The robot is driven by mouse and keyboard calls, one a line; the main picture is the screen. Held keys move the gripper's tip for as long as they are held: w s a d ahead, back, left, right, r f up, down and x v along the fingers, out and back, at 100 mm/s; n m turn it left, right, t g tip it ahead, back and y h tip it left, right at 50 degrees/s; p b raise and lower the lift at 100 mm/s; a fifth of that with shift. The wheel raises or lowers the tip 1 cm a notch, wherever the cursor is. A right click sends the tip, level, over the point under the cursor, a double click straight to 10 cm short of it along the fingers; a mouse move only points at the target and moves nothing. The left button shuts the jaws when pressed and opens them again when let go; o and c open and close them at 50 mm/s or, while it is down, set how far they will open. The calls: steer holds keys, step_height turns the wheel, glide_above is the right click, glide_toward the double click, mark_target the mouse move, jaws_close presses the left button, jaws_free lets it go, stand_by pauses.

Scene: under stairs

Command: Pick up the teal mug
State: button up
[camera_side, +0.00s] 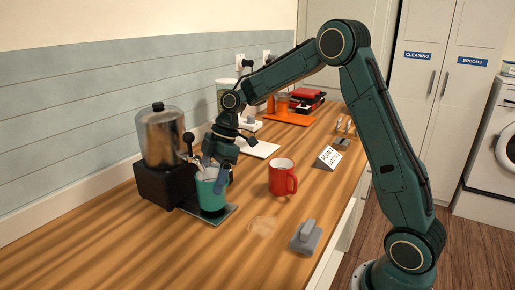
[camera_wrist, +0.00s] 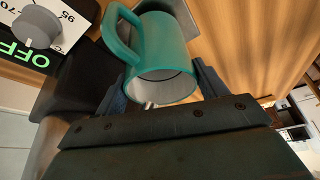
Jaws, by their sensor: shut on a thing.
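The teal mug (camera_side: 209,193) stands upright at the front of the drink dispenser, over a dark flat tray (camera_side: 226,214). I cannot tell whether it touches the tray. My gripper (camera_side: 214,175) reaches down onto the mug from above and is shut on it. In the wrist view the mug (camera_wrist: 168,52) sits between my two fingers (camera_wrist: 160,88), with its open white inside facing the camera and its handle at the upper left. Part of the mug's rim is hidden behind a finger in the side view.
The dispenser (camera_side: 160,140) stands close on the left. A red mug (camera_side: 282,178) is to the right, with a grey object (camera_side: 305,237) near the counter's front edge. A white sign (camera_side: 328,157), an orange tray (camera_side: 290,118) and a white board (camera_side: 258,148) lie farther back.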

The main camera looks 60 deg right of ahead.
steer(key=shift+s+d, duration=2.35)
steer(key=shift+d, duration=3.4)
step_height(320, 180, up, 14)
steer(key=shift+f, duration=0.25)
steer(key=shift+r, duration=0.2)
steer(key=o, duration=0.7)
steer(key=shift+s, duration=0.1)
steer(key=c, duration=0.7)
